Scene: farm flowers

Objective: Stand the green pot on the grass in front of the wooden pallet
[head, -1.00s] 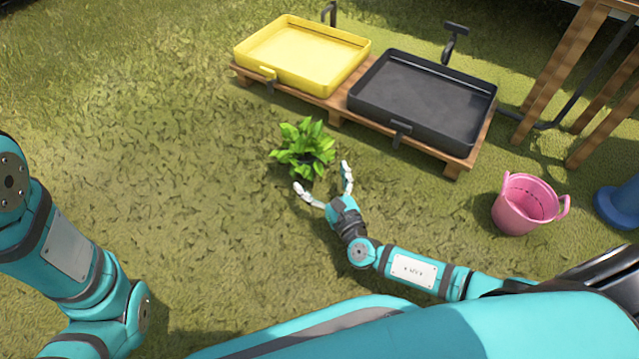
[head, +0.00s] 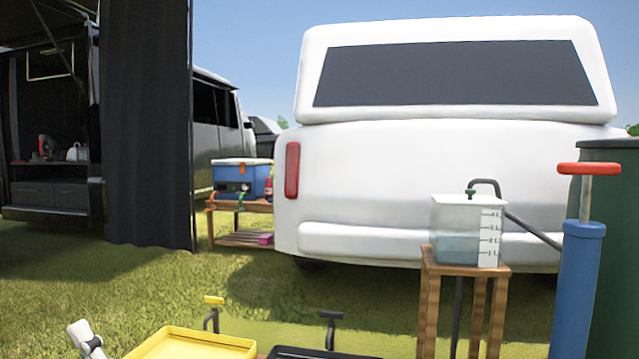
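The green pot is not in this head view, and neither is the grass in front of the wooden pallet. Only the far part of the yellow tray (head: 185,338) and the back edge of the black tray (head: 312,353) show at the bottom; they sit on the pallet in the earlier view. A white jointed piece at the bottom left looks like part of my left gripper (head: 84,338); its opening cannot be seen. My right gripper is out of view.
A clear water tank (head: 468,232) stands on a wooden stand (head: 428,300). A blue pump (head: 577,280) is at the right. Behind are a white vehicle (head: 440,180), a dark curtain (head: 147,120) and a blue cooler (head: 241,177). Open grass (head: 60,290) lies at the left.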

